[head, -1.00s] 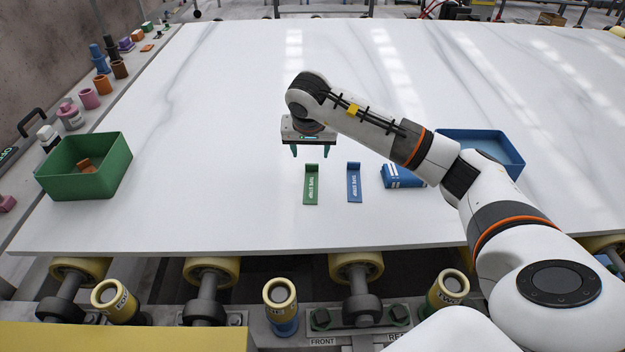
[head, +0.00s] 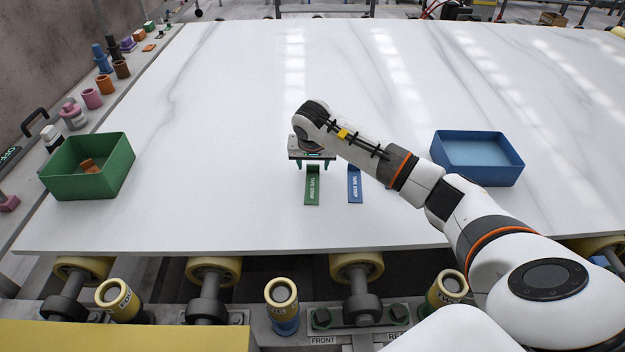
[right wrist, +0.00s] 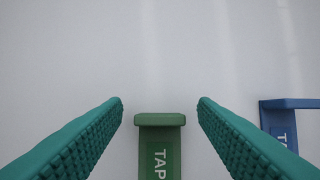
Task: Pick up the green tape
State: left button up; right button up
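The green tape strip (head: 312,189) lies on the white slab, with a raised end at the far side and white lettering. My right gripper (head: 313,166) is over that raised end, fingers pointing down. In the right wrist view, the green tape (right wrist: 160,155) shows between the two teal fingers (right wrist: 160,104), with a gap on each side. The gripper is open and holds nothing. My left gripper is out of view.
A blue bin (head: 478,174) stands at the right. A green bin (head: 90,184) at the left holds an orange-brown piece. The slab's middle left is clear.

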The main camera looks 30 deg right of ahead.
jog(key=c, duration=0.9)
jog(key=shift+r, duration=0.1)
